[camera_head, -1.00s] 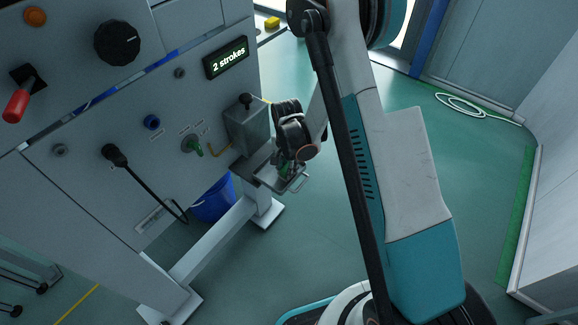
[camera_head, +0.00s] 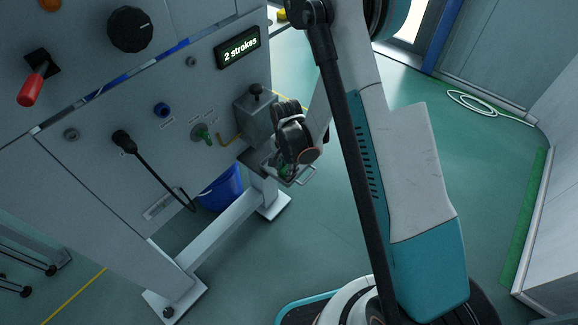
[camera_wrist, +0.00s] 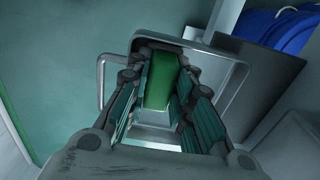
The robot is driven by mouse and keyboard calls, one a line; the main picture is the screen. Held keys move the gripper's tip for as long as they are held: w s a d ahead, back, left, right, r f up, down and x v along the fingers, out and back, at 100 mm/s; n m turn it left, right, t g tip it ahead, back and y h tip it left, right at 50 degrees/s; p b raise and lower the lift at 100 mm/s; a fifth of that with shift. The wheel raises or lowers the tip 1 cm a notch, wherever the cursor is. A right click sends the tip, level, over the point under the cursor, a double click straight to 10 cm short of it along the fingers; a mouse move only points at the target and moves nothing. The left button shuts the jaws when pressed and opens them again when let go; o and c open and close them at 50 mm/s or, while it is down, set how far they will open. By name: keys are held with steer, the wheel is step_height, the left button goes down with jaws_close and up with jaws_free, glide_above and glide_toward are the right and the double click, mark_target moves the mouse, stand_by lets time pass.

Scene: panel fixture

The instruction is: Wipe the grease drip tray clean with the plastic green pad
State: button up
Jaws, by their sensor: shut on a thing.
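The green pad (camera_wrist: 161,82) is between the fingers of my gripper (camera_wrist: 160,92) in the wrist view, and my gripper is shut on it. The pad is over the grease drip tray, a shallow metal tray whose rim (camera_wrist: 113,56) shows around my fingers. I cannot tell whether the pad touches the tray floor. In the head view my gripper (camera_head: 289,168) is low at the tray (camera_head: 257,160), at the lower right of the panel. My wrist hides much of the tray and most of the pad there.
A grey box with a black knob (camera_head: 256,112) stands just above the tray on the panel. A blue bucket (camera_head: 222,190) is on the floor below. A display (camera_head: 238,48) reads "2 strokes". A coiled white hose (camera_head: 480,104) lies on otherwise clear floor at right.

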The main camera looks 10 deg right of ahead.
steer(key=shift+w+d+r, duration=0.1)
steer(key=shift+w+d, duration=0.65)
steer(key=shift+d, duration=0.2)
steer(key=shift+w+d, duration=0.7)
steer(key=shift+d, duration=0.25)
steer(key=shift+w+d, duration=0.65)
steer(key=shift+d, duration=0.3)
step_height(320, 180, up, 8)
steer(key=p, duration=0.4)
steer(key=shift+w+a+r, duration=0.25)
steer(key=shift+w+a, duration=0.3)
steer(key=shift+w, duration=0.2)
steer(key=shift+w+a+r, duration=0.2)
steer(key=shift+w+a, duration=0.35)
steer(key=shift+w, duration=0.2)
